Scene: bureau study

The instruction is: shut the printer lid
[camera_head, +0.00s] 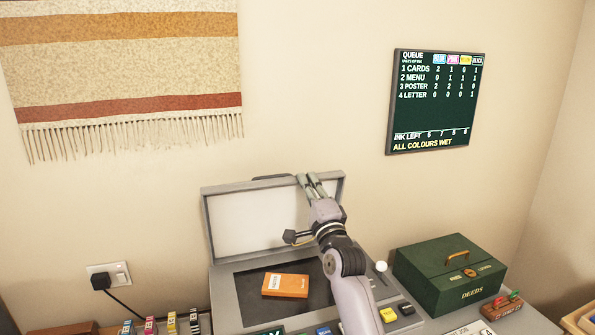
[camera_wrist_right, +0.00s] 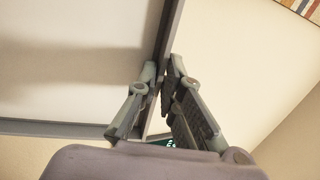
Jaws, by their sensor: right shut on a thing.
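The printer lid (camera_head: 258,222) stands raised at the back of the printer (camera_head: 228,312), its pale inner face towards me. My right gripper (camera_head: 309,181) is at the lid's top edge, right of its middle, and is shut on it. In the right wrist view the lid (camera_wrist_right: 70,75) fills the left, and the fingers of my right gripper (camera_wrist_right: 163,78) close on its grey rim. An orange box or book (camera_head: 286,285) lies on the dark glass of the open printer. My right forearm hides part of the printer's right side. My left gripper is not in view.
A green deeds box (camera_head: 450,274) stands right of the printer. A white-knobbed lever (camera_head: 381,267) and yellow and black buttons (camera_head: 388,314) are on the printer's right side. Several ink cartridges (camera_head: 172,322) stand at the left. A queue board (camera_head: 435,102) hangs on the wall.

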